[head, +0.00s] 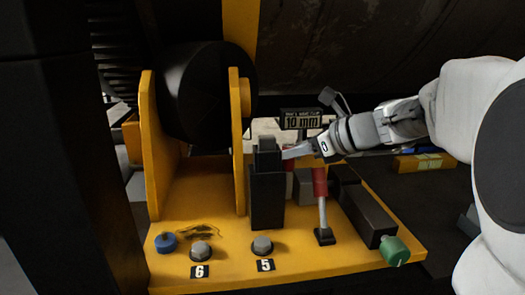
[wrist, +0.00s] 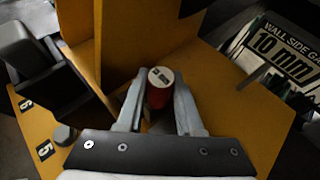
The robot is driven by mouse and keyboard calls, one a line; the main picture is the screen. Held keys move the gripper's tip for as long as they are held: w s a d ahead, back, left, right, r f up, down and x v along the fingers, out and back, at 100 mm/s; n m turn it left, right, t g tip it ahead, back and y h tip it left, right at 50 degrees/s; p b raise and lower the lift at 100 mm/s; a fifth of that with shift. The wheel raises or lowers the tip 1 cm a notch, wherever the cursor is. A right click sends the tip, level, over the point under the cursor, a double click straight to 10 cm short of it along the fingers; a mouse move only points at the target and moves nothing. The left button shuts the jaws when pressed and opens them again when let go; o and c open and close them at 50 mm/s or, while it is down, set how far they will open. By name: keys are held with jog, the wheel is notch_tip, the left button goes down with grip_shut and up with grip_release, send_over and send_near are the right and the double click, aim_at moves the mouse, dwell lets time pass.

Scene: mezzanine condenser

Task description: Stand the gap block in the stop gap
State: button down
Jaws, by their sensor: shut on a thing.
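My gripper (wrist: 160,98) is shut on a small red block with a pale, marked round top (wrist: 160,84), which I take to be the gap block. The marking is too small to read surely. In the head view my gripper (head: 289,153) is just right of a black upright stop (head: 267,197), above the yellow base. The held block is mostly hidden there by the fingers and nearby parts. In the wrist view the black stop (wrist: 48,78) is to the left, apart from the fingers. I cannot tell exactly where the stop gap lies.
A "10 mm" sign (head: 301,121) stands behind my gripper. A red-sleeved rod (head: 321,182) and a dark bar with a green knob (head: 396,250) are to the right. Yellow upright plates (head: 238,150) flank a black roller (head: 195,95). Bolts labelled 6 and 5 sit in front.

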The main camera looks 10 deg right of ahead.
jog(key=shift+s+f+b, duration=0.1)
jog(key=shift+f+b, duration=0.45)
jog(key=shift+f, duration=0.35)
jog(key=shift+c, duration=2.4)
grip_release()
jog(key=shift+f, duration=0.1)
jog(key=v, duration=1.7)
jog(key=s+a+f+n+g+h, duration=0.3)
jog(key=s+a+f+n, duration=0.4)
jog(key=a+n, duration=0.5)
jog(key=s+d+f+n+h, duration=0.1)
jog(key=s+f+n+h, duration=0.4)
jog(key=f+n, duration=0.5)
jog(key=s+n, duration=0.2)
jog(key=n, duration=0.3)
jog(key=shift+s+d+h, duration=0.25)
jog(key=shift+s+h, duration=0.05)
